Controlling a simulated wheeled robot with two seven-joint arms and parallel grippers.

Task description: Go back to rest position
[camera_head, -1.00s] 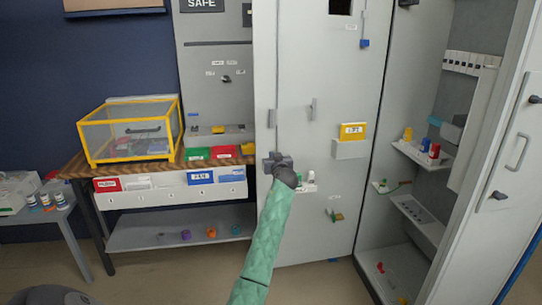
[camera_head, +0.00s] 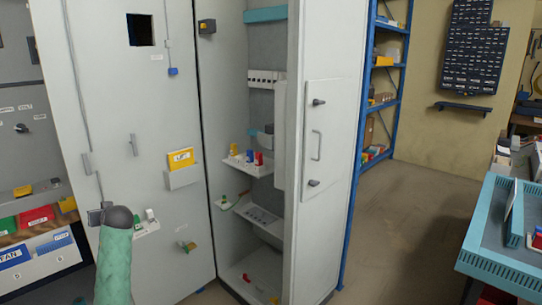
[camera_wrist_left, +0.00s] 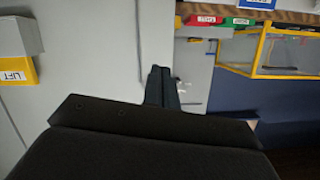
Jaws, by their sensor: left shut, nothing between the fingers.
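My left gripper (camera_head: 100,216) is at the end of the green-sleeved arm (camera_head: 114,268) at the lower left of the head view. It is in front of the grey cabinet door; I cannot tell whether it touches it. In the left wrist view its dark fingers (camera_wrist_left: 162,86) are closed together with nothing between them. My right gripper is not in view.
The grey cabinet door (camera_head: 130,120) carries a yellow box (camera_head: 181,159). The open cabinet (camera_head: 235,140) has small shelves with coloured items. A blue rack (camera_head: 378,90) and teal tray (camera_head: 490,245) stand right, with clear floor (camera_head: 400,215) between.

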